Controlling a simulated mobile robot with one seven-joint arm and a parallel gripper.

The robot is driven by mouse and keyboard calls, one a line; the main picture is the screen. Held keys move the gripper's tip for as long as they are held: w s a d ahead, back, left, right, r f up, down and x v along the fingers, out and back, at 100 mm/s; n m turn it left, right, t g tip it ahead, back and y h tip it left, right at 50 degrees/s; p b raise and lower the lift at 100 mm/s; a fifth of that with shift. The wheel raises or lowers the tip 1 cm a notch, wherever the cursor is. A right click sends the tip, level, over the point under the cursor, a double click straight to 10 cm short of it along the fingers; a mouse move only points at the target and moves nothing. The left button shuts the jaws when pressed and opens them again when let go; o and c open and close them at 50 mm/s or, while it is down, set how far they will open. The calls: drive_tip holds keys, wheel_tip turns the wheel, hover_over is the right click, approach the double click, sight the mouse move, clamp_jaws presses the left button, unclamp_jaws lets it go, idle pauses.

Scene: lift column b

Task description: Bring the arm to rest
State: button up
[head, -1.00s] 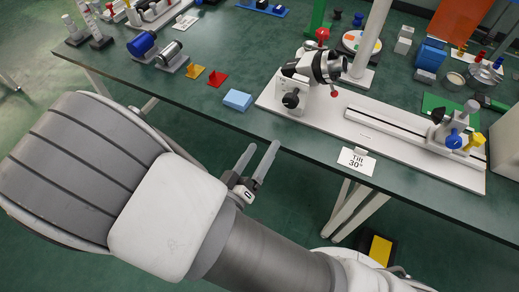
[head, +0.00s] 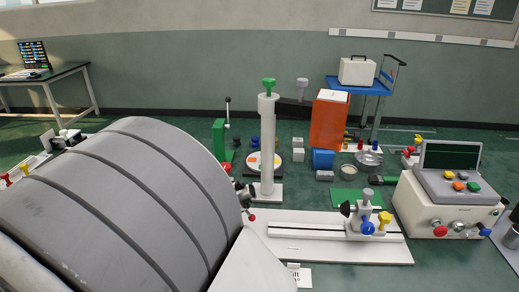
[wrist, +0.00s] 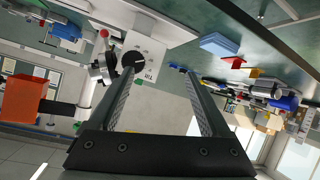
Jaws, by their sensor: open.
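My gripper (wrist: 159,74) shows only in the wrist view, with its two fingers well apart and nothing between them. In the head view, my large grey arm links fill the lower left and hide the gripper and much of the bench there. The wrist view looks tilted over, with the bench in the upper part. Beyond the fingertips is a white stand with a dark knob (wrist: 140,55). It looks apart from the fingers, but the exact gap cannot be told.
In the head view, a white rail board (head: 285,250) and a post with a green knob (head: 267,150) stand right of my arm. A control box (head: 425,205) is at the right. The wrist view shows a blue block (wrist: 220,44) and an orange panel (wrist: 20,100).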

drive_tip(key=w+d+r+m+g+y+p, duration=0.15)
drive_tip(key=d+r, duration=0.25)
drive_tip(key=r, duration=0.5)
drive_tip(key=w+d+r+g+y+p, duration=0.2)
drive_tip(key=w+d+r+g+y, duration=0.15)
drive_tip(key=r, duration=0.55)
drive_tip(key=s+d+r+h, duration=0.1)
drive_tip(key=s+d+r, duration=0.1)
drive_tip(key=s+d, duration=0.2)
drive_tip(key=s+d+r+m+g+h+p, duration=0.1)
drive_tip(key=s+d, duration=0.4)
drive_tip(key=d, duration=0.6)
drive_tip(key=s+d+r+m+g+h+p, duration=0.1)
drive_tip(key=s+d+r+h, duration=0.2)
drive_tip(key=s+d+r, duration=0.2)
drive_tip(key=d, duration=0.3)
drive_tip(key=shift+s, duration=0.1)
